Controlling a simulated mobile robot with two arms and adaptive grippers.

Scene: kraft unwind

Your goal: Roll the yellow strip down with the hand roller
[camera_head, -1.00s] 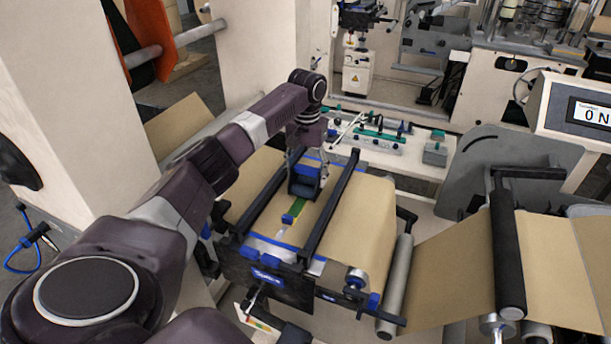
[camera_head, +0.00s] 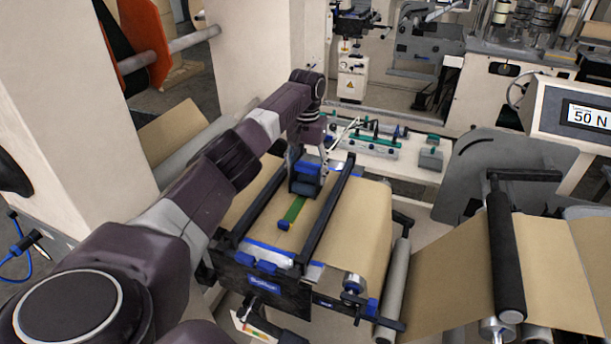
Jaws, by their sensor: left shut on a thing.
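A narrow strip (camera_head: 293,209) lies along the brown web between two dark rails. It looks green here, with a blue tab (camera_head: 284,225) at its near end. My left gripper (camera_head: 312,163) comes down from above and is shut on the hand roller (camera_head: 304,186), a dark and blue block. The roller sits over the far part of the strip and hides it there. It appears to rest on the web. The gripper's fingertips are partly hidden. My right gripper is not in view.
Dark rails (camera_head: 330,210) flank the strip. A display (camera_head: 588,115) at the right reads 50 N. A bench (camera_head: 385,165) with green-handled tools stands behind the web. A dark roller (camera_head: 507,250) and more brown web are at the right.

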